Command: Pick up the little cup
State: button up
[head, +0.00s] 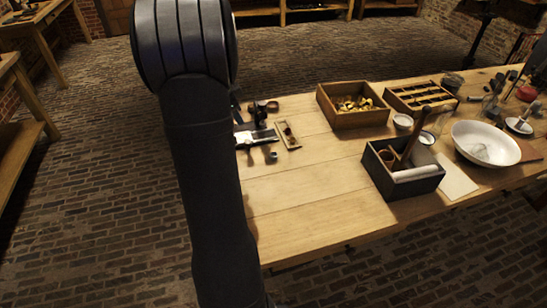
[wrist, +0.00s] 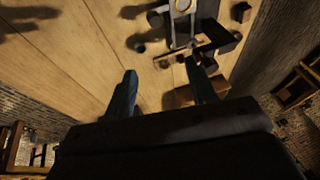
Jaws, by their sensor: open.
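A small grey, cup-like piece (head: 272,156) stands on the table just in front of a metal instrument (head: 262,136) in the head view. It is too small to be sure that it is the little cup. A small pale round cup (head: 403,121) also stands further right, beside the wooden boxes. In the wrist view my gripper (wrist: 162,70) is open, its two dark fingers apart above the table. A small dark round piece (wrist: 137,42) lies beyond the left finger in that view. My arm hides most of my gripper in the head view.
A narrow wooden tray (head: 288,135) lies right of the instrument. An open box of brass parts (head: 352,119), a dark box (head: 385,182) with a rolled paper and a wide white bowl (head: 487,142) stand further right. The table's front left (head: 305,215) is clear.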

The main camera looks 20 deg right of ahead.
jog(key=n+g+h, duration=0.2)
send_near(272, 158)
jog(key=shift+w+d+f, duration=0.3)
jog(key=shift+d+f, duration=0.15)
jog(key=shift+d, duration=0.1)
jog(key=shift+w+d+f, duration=0.35)
jog(key=shift+d+f, duration=0.05)
jog(key=shift+d, duration=0.15)
jog(key=shift+x, duration=2.9)
jog(key=c, duration=1.1)
